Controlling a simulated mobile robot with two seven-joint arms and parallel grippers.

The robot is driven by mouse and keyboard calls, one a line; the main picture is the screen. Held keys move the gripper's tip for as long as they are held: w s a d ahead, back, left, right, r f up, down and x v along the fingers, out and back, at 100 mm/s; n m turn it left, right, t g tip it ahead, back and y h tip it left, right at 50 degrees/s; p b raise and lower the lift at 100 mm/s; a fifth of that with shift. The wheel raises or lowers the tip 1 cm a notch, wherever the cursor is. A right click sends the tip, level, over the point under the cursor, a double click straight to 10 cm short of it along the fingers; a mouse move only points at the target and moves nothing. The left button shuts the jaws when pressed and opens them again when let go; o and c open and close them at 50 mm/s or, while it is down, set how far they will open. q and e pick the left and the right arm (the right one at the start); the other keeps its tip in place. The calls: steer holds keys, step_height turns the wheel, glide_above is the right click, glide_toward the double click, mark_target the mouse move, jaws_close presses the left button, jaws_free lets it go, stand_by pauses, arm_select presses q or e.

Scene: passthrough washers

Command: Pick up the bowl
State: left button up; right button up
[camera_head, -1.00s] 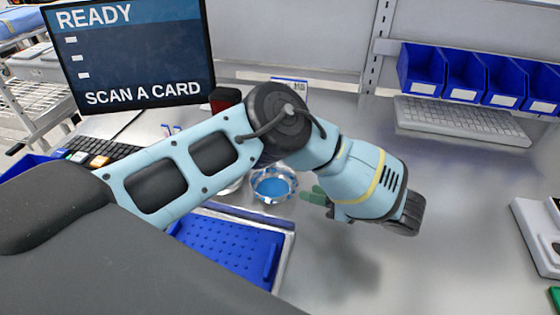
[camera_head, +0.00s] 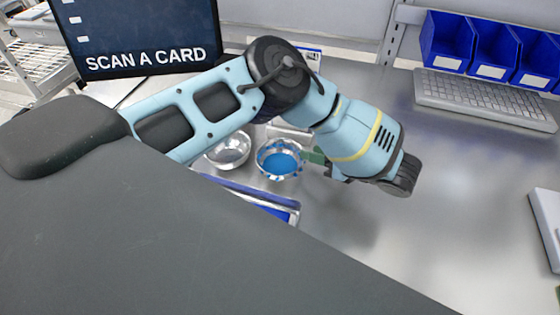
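A small metal bowl with blue contents (camera_head: 280,159) stands on the steel table, just right of my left forearm. A second, empty-looking metal bowl (camera_head: 229,151) stands to its left, partly hidden by the arm. My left gripper (camera_head: 314,157) is beside the right rim of the blue-filled bowl. One greenish finger shows; the rest is hidden behind my wrist, so its opening and any contact with the rim cannot be made out. My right gripper is out of view.
A blue tray (camera_head: 285,212) lies in front of the bowls, mostly hidden by my dark arm link. A screen (camera_head: 140,38) stands at the back left. A grey keyboard (camera_head: 485,97) and blue bins (camera_head: 493,44) are at the back right. The table's right middle is clear.

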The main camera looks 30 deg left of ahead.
mark_target(292, 146)
arm_select(q)
steer(key=x, duration=0.5)
steer(key=shift+a+r, duration=0.1)
steer(key=shift+r, duration=0.2)
steer(key=shift+c, duration=0.3)
jaws_close()
